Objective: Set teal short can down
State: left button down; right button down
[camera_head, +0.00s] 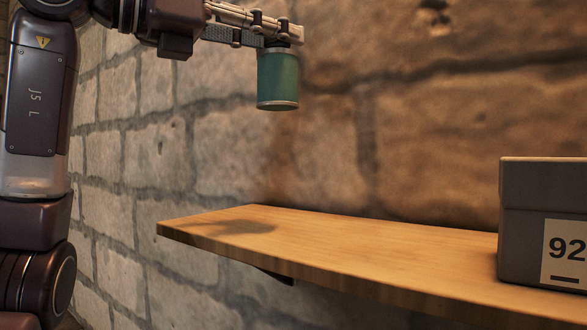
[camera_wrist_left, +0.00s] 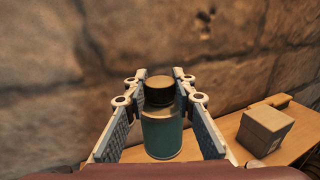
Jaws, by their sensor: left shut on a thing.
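The teal short can (camera_head: 278,80) hangs upright in my left gripper (camera_head: 272,38), high above the left end of the wooden shelf (camera_head: 330,244). In the left wrist view the can (camera_wrist_left: 162,138) sits between the two fingers of the left gripper (camera_wrist_left: 160,92), with a dark round top. The left gripper is shut on the can, and the can is clear of the shelf. A soft shadow falls on the shelf's left end below it. My right gripper is not in view.
A grey box (camera_head: 525,225) with a label reading 92 stands on the shelf at the right. It also shows in the left wrist view (camera_wrist_left: 262,130). The left and middle of the shelf are bare. A stone wall (camera_head: 420,130) rises behind.

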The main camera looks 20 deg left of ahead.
pick_arm(q)
notch_tip(320, 180, down, 18)
jog(key=p, duration=0.1)
jog(key=shift+a+r, duration=0.25)
jog(key=shift+a, duration=0.05)
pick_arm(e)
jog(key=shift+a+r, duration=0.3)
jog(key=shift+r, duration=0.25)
pick_arm(q)
jog(key=shift+d, duration=0.1)
jog(key=c, duration=1.6)
grip_release()
jog(key=shift+f, duration=0.1)
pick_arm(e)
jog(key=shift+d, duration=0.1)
